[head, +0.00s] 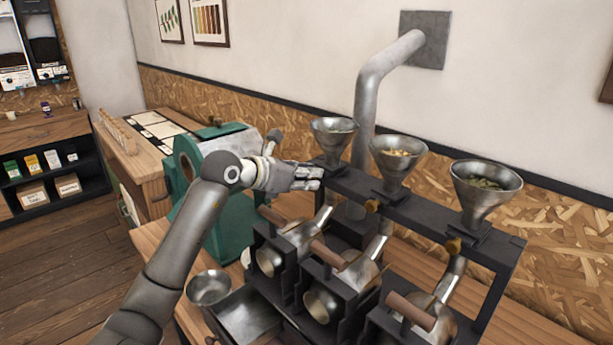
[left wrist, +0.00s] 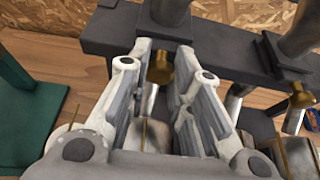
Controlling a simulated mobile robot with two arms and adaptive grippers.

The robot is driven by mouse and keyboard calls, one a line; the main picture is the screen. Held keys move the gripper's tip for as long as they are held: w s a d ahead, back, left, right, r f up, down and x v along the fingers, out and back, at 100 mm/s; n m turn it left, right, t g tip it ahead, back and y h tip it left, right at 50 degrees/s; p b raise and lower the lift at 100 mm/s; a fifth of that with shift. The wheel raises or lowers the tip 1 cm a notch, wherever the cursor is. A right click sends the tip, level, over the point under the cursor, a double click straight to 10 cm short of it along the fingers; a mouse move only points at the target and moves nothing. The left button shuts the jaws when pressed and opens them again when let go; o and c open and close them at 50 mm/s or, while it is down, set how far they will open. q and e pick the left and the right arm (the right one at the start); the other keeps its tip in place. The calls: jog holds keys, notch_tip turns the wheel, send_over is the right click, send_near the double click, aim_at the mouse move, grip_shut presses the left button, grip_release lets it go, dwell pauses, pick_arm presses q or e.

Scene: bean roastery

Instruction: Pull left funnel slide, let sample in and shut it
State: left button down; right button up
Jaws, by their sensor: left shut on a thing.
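The left funnel (head: 333,140) is a metal cone with greenish beans in it, standing on the dark rack (head: 425,222). My left gripper (head: 316,180) is at the rack just below this funnel. In the left wrist view its fingers lie on both sides of the left slide's brass knob (left wrist: 160,68), and it is shut on that knob. The gripper hides this knob in the head view. How far the slide is out I cannot tell. Below is the left sample drum (head: 268,262) with its metal chute (head: 319,220). My right gripper is not in view.
The middle funnel (head: 398,160) and right funnel (head: 484,195) stand on the same rack, with their own brass knobs. Wooden handles stick out from the drums below. A green roaster (head: 238,235) stands close on the left, and a grey pipe (head: 368,100) rises behind.

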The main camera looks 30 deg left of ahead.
pick_arm(q)
jog(key=s+b, duration=0.1)
jog(key=s+a, duration=0.1)
jog(key=s, duration=0.1)
jog(key=shift+s+a+r+b, duration=0.1)
jog(key=shift+b, duration=0.3)
jog(key=c, duration=1.3)
grip_release()
jog(key=v, duration=1.2)
